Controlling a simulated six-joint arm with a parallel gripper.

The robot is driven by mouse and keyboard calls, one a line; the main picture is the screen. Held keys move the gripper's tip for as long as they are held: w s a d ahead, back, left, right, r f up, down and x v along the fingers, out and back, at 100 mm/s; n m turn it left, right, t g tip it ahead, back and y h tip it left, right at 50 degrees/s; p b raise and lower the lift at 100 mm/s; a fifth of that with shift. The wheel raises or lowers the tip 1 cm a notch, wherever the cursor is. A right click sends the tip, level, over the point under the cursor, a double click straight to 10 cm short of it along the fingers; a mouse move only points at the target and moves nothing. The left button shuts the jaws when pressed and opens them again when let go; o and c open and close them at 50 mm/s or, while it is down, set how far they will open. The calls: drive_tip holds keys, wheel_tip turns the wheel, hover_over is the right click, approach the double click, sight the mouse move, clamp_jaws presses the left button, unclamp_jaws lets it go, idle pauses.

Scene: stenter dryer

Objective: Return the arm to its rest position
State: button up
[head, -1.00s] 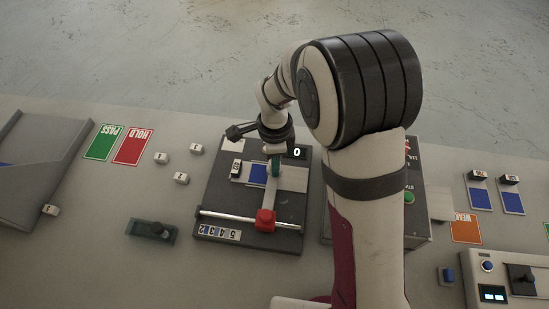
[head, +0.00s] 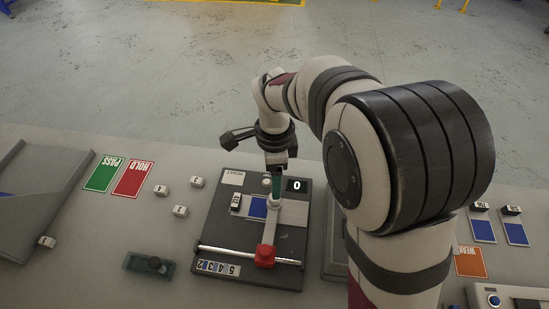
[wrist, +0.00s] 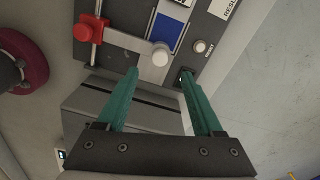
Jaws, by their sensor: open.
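My gripper (head: 277,182) is over the far part of a dark test device (head: 223,225) on the table, in the head view. In the wrist view, the two green fingers of my gripper (wrist: 160,85) stand wide apart with nothing between them. The device carries a red knob (head: 265,255) on a metal rail, a blue patch and a small display reading 0. The red knob also shows in the wrist view (wrist: 91,28), with a white round knob (wrist: 160,54) near the fingers. My arm hides part of the table at the right.
Small numbered blocks (head: 180,211) lie left of the device, near the green PASS card (head: 104,173) and red HOLD card (head: 133,180). A grey tray (head: 45,190) stands far left. Blue-marked pads and an orange WEAK card (head: 470,262) lie right. The floor beyond the table is clear.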

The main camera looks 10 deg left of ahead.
wheel_tip(320, 180, up, 8)
drive_tip(key=s+d+r+n, duration=0.2)
drive_tip(key=s+d+n, duration=0.1)
drive_tip(key=s+d, duration=0.4)
drive_tip(key=s+d+f+n+y, duration=0.1)
drive_tip(key=s+d+f+n, duration=0.1)
drive_tip(key=s, duration=0.5)
drive_tip(key=s+d+f+n, duration=0.1)
drive_tip(key=s+d+n, duration=0.2)
drive_tip(key=s, duration=0.5)
drive_tip(key=shift+d+f+n+y, duration=0.35)
drive_tip(key=shift+n+y, duration=0.05)
drive_tip(key=shift+n, duration=0.3)
